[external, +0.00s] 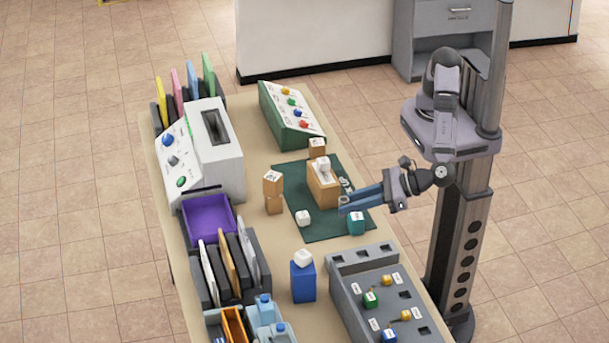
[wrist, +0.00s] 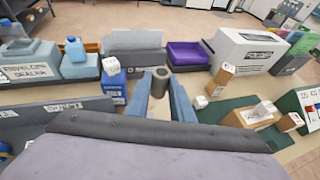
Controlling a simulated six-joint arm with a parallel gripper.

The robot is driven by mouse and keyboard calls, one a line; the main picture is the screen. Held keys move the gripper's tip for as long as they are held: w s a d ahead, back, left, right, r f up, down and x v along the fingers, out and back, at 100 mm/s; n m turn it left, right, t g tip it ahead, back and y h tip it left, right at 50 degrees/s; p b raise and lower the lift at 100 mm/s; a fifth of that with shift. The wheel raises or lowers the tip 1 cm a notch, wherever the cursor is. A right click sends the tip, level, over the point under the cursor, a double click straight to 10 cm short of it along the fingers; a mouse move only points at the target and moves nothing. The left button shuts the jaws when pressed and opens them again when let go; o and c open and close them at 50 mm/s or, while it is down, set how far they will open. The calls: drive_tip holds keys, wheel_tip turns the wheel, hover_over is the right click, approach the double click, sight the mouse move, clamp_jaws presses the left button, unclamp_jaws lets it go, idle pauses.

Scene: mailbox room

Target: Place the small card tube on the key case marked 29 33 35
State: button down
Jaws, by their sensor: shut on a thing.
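My gripper (external: 345,204) is shut on a small grey-brown card tube. In the wrist view the tube (wrist: 160,76) stands upright between the two blue fingertips, its dark open end facing up. In the external view it is mostly hidden at the fingertips, which are over the dark green mat (external: 301,229), near the teal block. The marking 29 33 35 is not legible on anything, so I cannot tell which thing is that key case. Small labelled blocks include a teal one (external: 356,224) on the mat and a tan stack (external: 273,195) beside it.
A tan box (external: 323,189) with a white piece on top and a white cube (external: 303,217) are on the mat. A blue box (external: 303,284) topped by a white cube stands nearer the front. A grey panel (external: 350,262) holds keys. Bare table lies between mat and blue box.

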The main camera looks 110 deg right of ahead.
drive_tip(key=s+d+f+m+h, duration=0.1)
drive_tip(key=s+d, duration=0.3)
drive_tip(key=s, duration=0.1)
drive_tip(key=m+g+h, duration=0.3)
drive_tip(key=m+h, duration=0.1)
hover_over(362, 216)
drive_tip(key=shift+f, duration=0.55)
drive_tip(key=shift+f+p, duration=0.1)
drive_tip(key=shift+p, duration=0.2)
drive_tip(key=shift+a+f+p, duration=0.1)
drive_tip(key=shift+f+p, duration=0.75)
drive_tip(key=shift+f, duration=2)
drive_tip(key=shift+f, duration=0.1)
drive_tip(key=shift+f+p, duration=0.7)
drive_tip(key=shift+f, duration=1.25)
drive_tip(key=shift+f, duration=0.15)
drive_tip(key=c, duration=1.6)
unclamp_jaws()
